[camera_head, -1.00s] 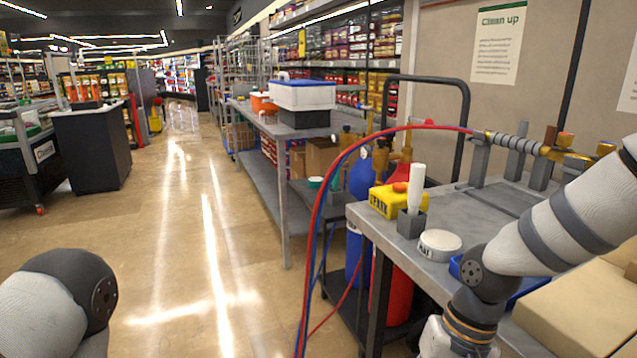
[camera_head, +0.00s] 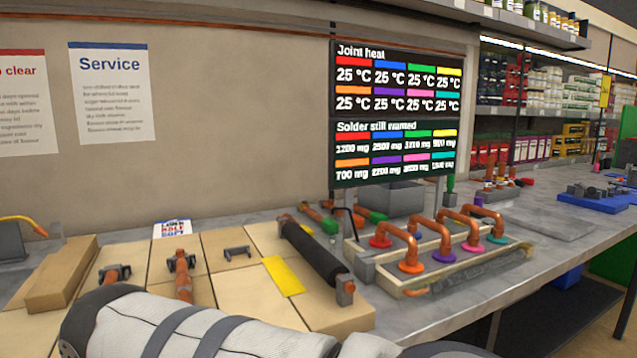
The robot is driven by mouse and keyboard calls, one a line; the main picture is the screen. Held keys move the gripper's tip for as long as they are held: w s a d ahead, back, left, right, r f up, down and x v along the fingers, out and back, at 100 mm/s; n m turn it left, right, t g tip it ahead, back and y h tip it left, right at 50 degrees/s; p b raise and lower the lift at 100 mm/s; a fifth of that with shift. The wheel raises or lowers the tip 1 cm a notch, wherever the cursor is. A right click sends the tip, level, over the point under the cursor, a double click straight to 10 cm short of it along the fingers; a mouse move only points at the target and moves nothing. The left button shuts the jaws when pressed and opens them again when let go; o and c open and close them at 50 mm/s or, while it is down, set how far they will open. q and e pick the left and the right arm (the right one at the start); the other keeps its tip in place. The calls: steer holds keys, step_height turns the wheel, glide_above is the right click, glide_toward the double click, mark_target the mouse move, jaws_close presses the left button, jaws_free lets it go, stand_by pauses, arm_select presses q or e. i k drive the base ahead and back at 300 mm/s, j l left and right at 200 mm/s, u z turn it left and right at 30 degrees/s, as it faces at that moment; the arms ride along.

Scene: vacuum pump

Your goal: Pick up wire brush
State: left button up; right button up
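I cannot clearly make out a wire brush. Two thin copper-coloured pieces with green ends (camera_head: 329,226) lie at the back of the bench, left of a grey block; a small upright green-topped item (camera_head: 449,184) stands right of that block. They are too small to identify. One of my arms crosses the bottom edge, in front of the bench. Neither gripper is in view.
The bench holds tan boards (camera_head: 262,292) with copper fittings, a black roller-like cylinder (camera_head: 313,254), a yellow strip (camera_head: 283,276) and a tray (camera_head: 450,262) of copper bends with coloured rings. A display panel (camera_head: 397,116) stands behind. The bench at right is partly clear.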

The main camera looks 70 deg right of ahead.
mark_target(451, 179)
steer(key=z, duration=3.1)
steer(key=u, duration=1.1)
steer(key=l+u, duration=0.15)
steer(key=l, duration=0.45)
steer(key=l+u, duration=0.15)
steer(key=l, duration=0.4)
steer(key=k+l+u, duration=0.15)
steer(key=l, duration=0.4)
steer(key=k+l+u, duration=0.15)
steer(key=l, duration=0.45)
steer(key=k+l+u, duration=0.15)
steer(key=l, duration=0.4)
steer(key=k+l+u, duration=0.15)
steer(key=l, duration=0.4)
steer(key=k+l+u, duration=0.15)
steer(key=l, duration=0.35)
steer(key=k+l+u, duration=0.15)
steer(key=l, duration=0.35)
steer(key=k, duration=0.05)
